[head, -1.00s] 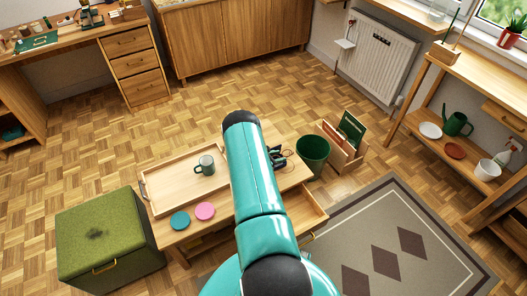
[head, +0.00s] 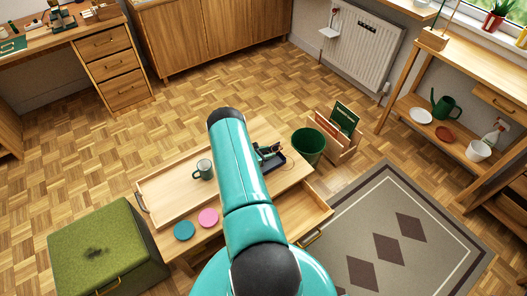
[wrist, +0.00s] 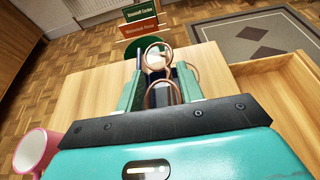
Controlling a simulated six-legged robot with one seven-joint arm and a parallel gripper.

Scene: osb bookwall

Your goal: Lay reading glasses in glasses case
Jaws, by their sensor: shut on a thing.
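The reading glasses (wrist: 157,50) have round brown rims. In the wrist view they stand on edge between the two teal fingers of my gripper (wrist: 160,85), which is shut on them. The dark glasses case (head: 274,164) lies on the table right of my arm in the head view. In the wrist view a dark strip of what looks like the case (wrist: 183,76) shows behind the glasses, mostly hidden by them and a finger. My gripper (head: 268,151) shows only in part in the head view, over or beside the case; the height between them is unclear.
The wooden table (head: 291,174) has an open drawer (head: 308,217) at its right. A tray (head: 160,196) holds a grey-green mug (head: 203,169). Teal and pink coasters (head: 208,218) lie in front. A pink-rimmed mug (wrist: 35,150) is near my wrist. A green bin (head: 308,147) stands beyond.

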